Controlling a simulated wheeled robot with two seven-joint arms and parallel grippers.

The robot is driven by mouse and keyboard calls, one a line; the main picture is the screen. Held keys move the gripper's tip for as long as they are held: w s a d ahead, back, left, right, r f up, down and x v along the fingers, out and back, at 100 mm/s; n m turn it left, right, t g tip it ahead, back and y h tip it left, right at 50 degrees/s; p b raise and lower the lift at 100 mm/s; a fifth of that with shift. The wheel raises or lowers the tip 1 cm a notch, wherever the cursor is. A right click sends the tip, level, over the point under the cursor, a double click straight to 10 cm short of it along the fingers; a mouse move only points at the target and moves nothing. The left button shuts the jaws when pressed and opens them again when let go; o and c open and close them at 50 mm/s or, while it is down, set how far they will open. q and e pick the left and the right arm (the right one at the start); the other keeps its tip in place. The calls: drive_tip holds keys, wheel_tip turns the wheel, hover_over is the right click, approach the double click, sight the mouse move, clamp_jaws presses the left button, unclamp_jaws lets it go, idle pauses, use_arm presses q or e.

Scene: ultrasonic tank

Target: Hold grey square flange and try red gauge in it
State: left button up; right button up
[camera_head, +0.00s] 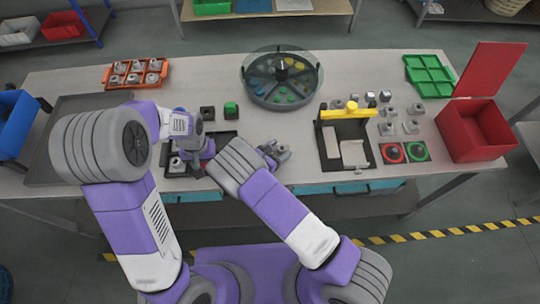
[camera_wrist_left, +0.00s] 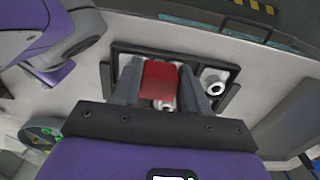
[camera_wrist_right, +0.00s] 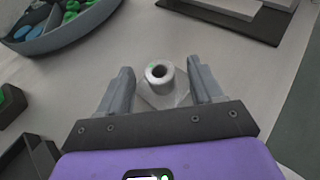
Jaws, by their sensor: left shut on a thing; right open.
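My left gripper (camera_wrist_left: 160,90) is shut on the red gauge (camera_wrist_left: 160,80), seen close in the left wrist view. It is over or in a black tray (camera_wrist_left: 106,78); a pale round part shows just below the gauge, mostly hidden. A grey flange (camera_wrist_left: 213,82) sits in the tray beside it. My right gripper (camera_wrist_right: 160,90) is open. A grey square flange (camera_wrist_right: 162,98) with a round hollow hub lies on the table between and just beyond its fingers, apart from both. In the head view my right gripper (camera_head: 274,152) is right of the tray.
A round sorting bin (camera_head: 283,78) stands behind. An orange tray of parts (camera_head: 136,73) is at back left. A black fixture with a yellow top (camera_head: 346,113), loose flanges, red and green pads (camera_head: 404,152) and a red box (camera_head: 475,128) are to the right.

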sight(285, 147)
drive_tip(key=shift+x, duration=1.9)
drive_tip(key=shift+c, duration=0.4)
drive_tip(key=c, duration=1)
drive_tip(key=shift+s+f, duration=0.1)
drive_tip(key=shift+c, duration=0.2)
